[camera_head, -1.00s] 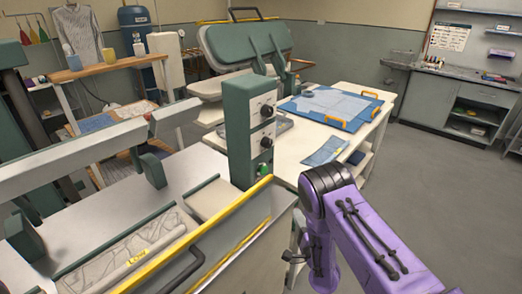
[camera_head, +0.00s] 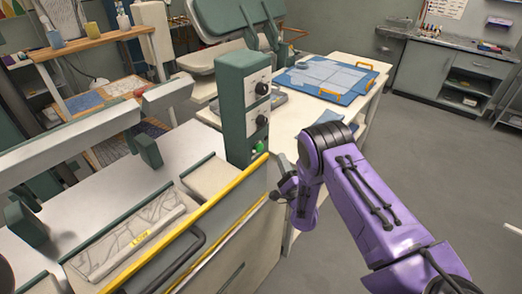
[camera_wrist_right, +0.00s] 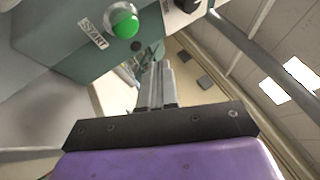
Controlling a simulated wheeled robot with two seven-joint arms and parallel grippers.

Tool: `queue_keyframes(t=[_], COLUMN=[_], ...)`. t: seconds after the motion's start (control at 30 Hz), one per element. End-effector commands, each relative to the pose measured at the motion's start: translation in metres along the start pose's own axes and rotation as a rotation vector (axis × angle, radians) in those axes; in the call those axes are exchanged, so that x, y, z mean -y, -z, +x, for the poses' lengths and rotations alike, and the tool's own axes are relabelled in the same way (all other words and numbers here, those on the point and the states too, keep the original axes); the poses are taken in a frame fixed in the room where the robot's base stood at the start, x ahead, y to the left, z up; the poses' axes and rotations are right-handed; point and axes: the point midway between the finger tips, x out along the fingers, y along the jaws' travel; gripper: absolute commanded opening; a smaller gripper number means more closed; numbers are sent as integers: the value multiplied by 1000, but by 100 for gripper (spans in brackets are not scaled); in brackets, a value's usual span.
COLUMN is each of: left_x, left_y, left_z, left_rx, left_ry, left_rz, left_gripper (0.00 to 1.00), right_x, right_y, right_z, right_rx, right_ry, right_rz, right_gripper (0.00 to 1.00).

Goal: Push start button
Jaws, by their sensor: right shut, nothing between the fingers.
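The green start button (camera_head: 259,146) sits low on the front of a green control box (camera_head: 232,105) with two dark knobs above it. In the right wrist view the round green button (camera_wrist_right: 124,22) shows large at the top, beside a white START label (camera_wrist_right: 93,34). My right gripper (camera_head: 280,163) is shut and empty, just below and to the right of the button in the head view. In the right wrist view its closed fingers (camera_wrist_right: 160,72) point toward the box, below and right of the button, apparently apart from it. My left gripper is not in view.
A yellow-edged machine panel (camera_head: 215,213) with a dark handle runs below the control box. A white table (camera_head: 305,115) with a blue tray (camera_head: 327,77) stands behind. Open grey floor (camera_head: 430,160) lies to the right.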

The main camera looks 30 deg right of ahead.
Motion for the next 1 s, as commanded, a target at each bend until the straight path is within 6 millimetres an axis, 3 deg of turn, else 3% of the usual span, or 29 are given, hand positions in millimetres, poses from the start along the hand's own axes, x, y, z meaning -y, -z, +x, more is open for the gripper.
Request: queue_keyframes(t=[0.2,0.4,1.0], left_x=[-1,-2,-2], left_y=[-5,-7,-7], left_z=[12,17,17], left_rx=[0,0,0], left_ry=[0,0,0], left_rz=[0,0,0], left_gripper=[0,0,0], right_x=[-16,-21,-21], right_y=[-12,-19,-21], right_z=[23,36,38], right_rx=[0,-1,0], right_ry=[2,0,-1], right_rz=[0,0,0], right_gripper=[0,0,0])
